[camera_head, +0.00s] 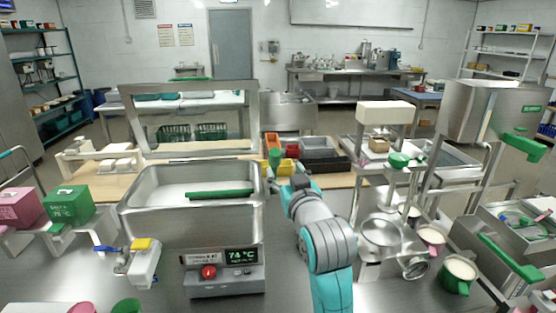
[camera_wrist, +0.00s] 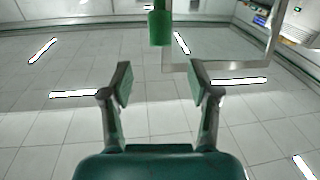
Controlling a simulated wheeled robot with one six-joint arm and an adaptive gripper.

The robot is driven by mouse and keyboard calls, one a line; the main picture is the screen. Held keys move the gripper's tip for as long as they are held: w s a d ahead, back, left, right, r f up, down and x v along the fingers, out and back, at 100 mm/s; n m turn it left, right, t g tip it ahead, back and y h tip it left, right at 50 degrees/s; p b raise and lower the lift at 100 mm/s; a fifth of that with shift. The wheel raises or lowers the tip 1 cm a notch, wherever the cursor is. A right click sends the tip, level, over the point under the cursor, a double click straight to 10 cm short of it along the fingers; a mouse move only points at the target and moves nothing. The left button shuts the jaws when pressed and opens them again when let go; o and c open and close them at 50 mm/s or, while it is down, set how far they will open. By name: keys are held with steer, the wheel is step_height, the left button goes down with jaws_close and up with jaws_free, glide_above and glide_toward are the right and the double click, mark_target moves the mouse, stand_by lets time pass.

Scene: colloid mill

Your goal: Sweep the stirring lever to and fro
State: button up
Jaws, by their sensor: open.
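A green bar (camera_head: 220,194) lies across the inside of the open steel vat (camera_head: 140,205), left of my arm in the head view. I cannot tell for sure whether it is the stirring lever. My gripper (camera_head: 280,172) is raised near the vat's right rim and is small in that view. In the wrist view my gripper (camera_wrist: 160,88) is open, with nothing between its two fingers. A green upright cylinder (camera_wrist: 159,25), like a handle grip, shows beyond the fingertips at the top centre, apart from them. What it is fixed to is not clear.
A steel frame (camera_head: 188,85) stands over the back of the vat. A control box (camera_head: 224,273) reading 74 °C with a red knob is at the vat's front. A steel machine stand with cups, including a green cup (camera_head: 457,275), is right of my arm.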

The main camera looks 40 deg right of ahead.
mark_target(277, 158)
steer(key=x, duration=1)
steer(key=shift+w+d, duration=0.2)
steer(key=shift+w, duration=0.15)
jaws_close()
